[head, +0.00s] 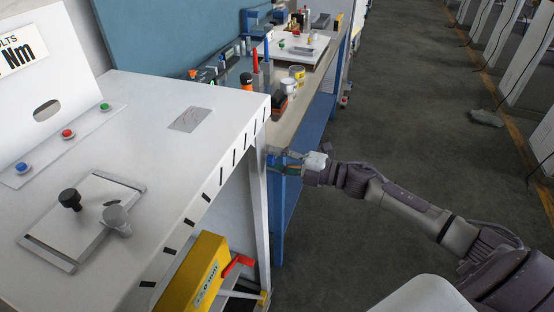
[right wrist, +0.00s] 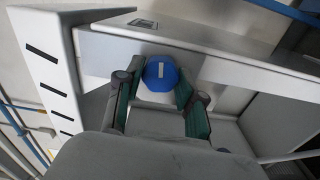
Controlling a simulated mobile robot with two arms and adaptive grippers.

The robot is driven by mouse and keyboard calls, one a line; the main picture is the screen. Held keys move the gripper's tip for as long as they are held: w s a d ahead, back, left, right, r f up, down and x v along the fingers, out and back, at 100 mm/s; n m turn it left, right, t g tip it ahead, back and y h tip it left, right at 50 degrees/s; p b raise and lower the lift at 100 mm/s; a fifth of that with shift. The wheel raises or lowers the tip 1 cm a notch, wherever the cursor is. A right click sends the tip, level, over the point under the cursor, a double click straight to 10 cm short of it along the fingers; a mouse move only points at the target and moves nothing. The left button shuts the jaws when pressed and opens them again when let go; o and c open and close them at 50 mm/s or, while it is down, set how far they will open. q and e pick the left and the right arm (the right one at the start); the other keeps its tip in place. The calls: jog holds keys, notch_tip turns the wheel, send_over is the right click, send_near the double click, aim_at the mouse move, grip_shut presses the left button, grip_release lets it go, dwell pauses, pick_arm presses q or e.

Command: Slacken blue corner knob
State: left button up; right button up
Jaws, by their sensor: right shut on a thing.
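The blue corner knob (right wrist: 161,73) shows in the right wrist view as a blue faceted knob with a pale bar mark on its face. It sits at the corner of the white frame, below its top edge. My right gripper (right wrist: 156,88) has its two green-padded fingers on either side of the knob and is shut on it. In the head view my right gripper (head: 284,160) is at the far right corner of the white bench, and the knob is not clearly seen there. My left gripper is not in view.
The white bench (head: 150,110) carries blue, red and green buttons and a plate with black and grey knobs (head: 70,199). A yellow box (head: 195,275) stands below it. A blue workbench (head: 300,120) with tools stands behind. Open floor (head: 400,120) lies to the right.

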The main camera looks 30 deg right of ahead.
jog(key=o, duration=1.1)
jog(key=shift+o, duration=0.2)
jog(key=v, duration=1.2)
jog(key=shift+d+f, duration=0.1)
